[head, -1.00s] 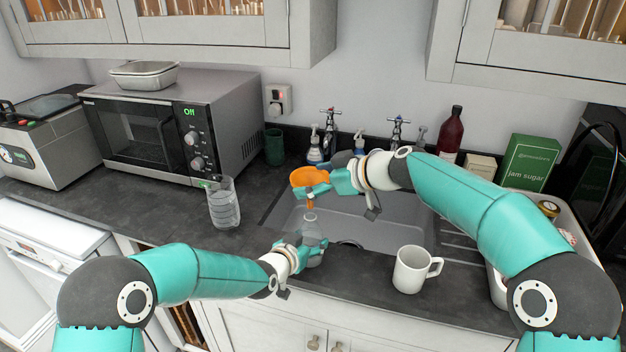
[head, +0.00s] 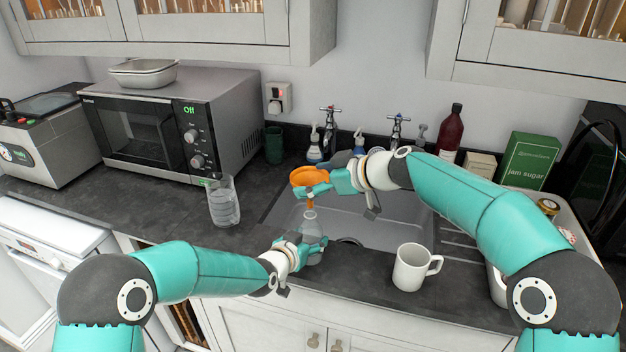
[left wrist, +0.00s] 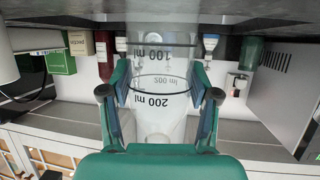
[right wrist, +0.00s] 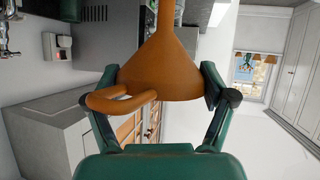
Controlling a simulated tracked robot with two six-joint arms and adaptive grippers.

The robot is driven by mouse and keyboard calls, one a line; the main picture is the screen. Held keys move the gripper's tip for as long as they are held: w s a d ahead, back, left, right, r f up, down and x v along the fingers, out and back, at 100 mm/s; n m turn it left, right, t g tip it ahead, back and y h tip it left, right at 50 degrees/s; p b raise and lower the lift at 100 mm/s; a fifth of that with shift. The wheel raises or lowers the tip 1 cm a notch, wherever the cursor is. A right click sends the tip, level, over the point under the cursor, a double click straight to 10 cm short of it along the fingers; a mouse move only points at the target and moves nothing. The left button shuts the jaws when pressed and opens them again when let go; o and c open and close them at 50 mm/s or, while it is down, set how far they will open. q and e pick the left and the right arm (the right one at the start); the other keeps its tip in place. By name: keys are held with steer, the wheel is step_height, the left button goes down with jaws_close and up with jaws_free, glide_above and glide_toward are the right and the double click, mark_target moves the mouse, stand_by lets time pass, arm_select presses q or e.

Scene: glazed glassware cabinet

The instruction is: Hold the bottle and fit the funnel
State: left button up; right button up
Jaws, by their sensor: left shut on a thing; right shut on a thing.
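The clear bottle (head: 311,227) is upright in my left gripper (head: 314,249), above the counter's edge in front of the sink. The left wrist view shows the jaws on both sides of its clear body (left wrist: 160,118), which has black 100 ml and 200 ml marks. My right gripper (head: 331,184) is shut on the orange funnel (head: 306,177) and holds it wide end up over the bottle. The stem points down at the bottle's mouth; I cannot tell whether its tip is inside. The right wrist view shows the funnel's cone (right wrist: 163,68) between the jaws.
A white mug (head: 410,268) stands on the counter to the right. A clear tumbler (head: 222,203) stands left of the sink (head: 395,225). Taps, soap bottles and a dark red bottle (head: 449,132) line the back. A microwave (head: 150,130) is at the left.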

steer(key=shift+f, duration=1.55)
stand_by(1.4)
steer(key=o, duration=0.8)
steer(key=v, duration=1.2)
steer(key=shift+f, duration=0.15)
arm_select(q)
steer(key=o, duration=1.2)
